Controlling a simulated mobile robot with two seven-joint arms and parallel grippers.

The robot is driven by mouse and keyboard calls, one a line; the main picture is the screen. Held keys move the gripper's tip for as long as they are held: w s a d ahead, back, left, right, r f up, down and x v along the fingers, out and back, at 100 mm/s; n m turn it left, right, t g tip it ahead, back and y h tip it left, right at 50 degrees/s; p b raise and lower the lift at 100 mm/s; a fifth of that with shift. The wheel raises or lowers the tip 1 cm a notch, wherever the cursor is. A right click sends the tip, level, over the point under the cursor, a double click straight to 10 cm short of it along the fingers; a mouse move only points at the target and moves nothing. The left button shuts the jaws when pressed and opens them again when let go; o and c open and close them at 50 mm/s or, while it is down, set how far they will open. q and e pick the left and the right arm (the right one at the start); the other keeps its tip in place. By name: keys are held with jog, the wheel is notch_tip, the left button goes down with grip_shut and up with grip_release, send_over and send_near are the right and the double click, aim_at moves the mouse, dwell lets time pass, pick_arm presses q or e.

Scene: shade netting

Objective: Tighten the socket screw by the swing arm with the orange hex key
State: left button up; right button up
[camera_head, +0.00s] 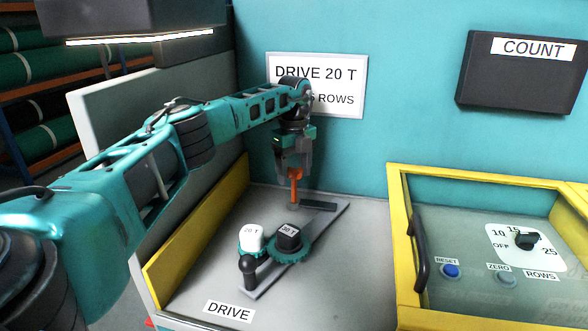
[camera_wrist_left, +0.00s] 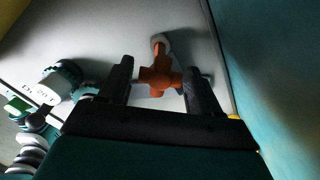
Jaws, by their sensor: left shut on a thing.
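My left gripper (camera_head: 294,170) points down near the back wall and is shut on the orange hex key (camera_head: 296,188). The key hangs upright below the jaws, its tip near the far end of the swing arm (camera_head: 304,241). In the left wrist view the cross-shaped orange key (camera_wrist_left: 160,76) sits between the two dark fingers (camera_wrist_left: 158,88). A pale round part shows at the key's far end; I cannot tell whether the key is seated in the socket screw, which is hidden. My right gripper is not in view.
A white-capped 20 T gear (camera_head: 251,238) and a black-capped 30 T gear (camera_head: 288,237) stand at the swing arm. A yellow guard edge (camera_head: 196,238) bounds the left. A yellow-framed panel (camera_head: 404,245) with a dial (camera_head: 526,240) is at right. Bare plate lies around the DRIVE label (camera_head: 229,311).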

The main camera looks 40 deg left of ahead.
pick_arm(q)
jog(key=shift+f, duration=0.15)
jog(key=shift+f, duration=0.25)
jog(key=o, duration=1.5)
jog(key=shift+c, duration=0.2)
notch_tip(320, 180, up, 13)
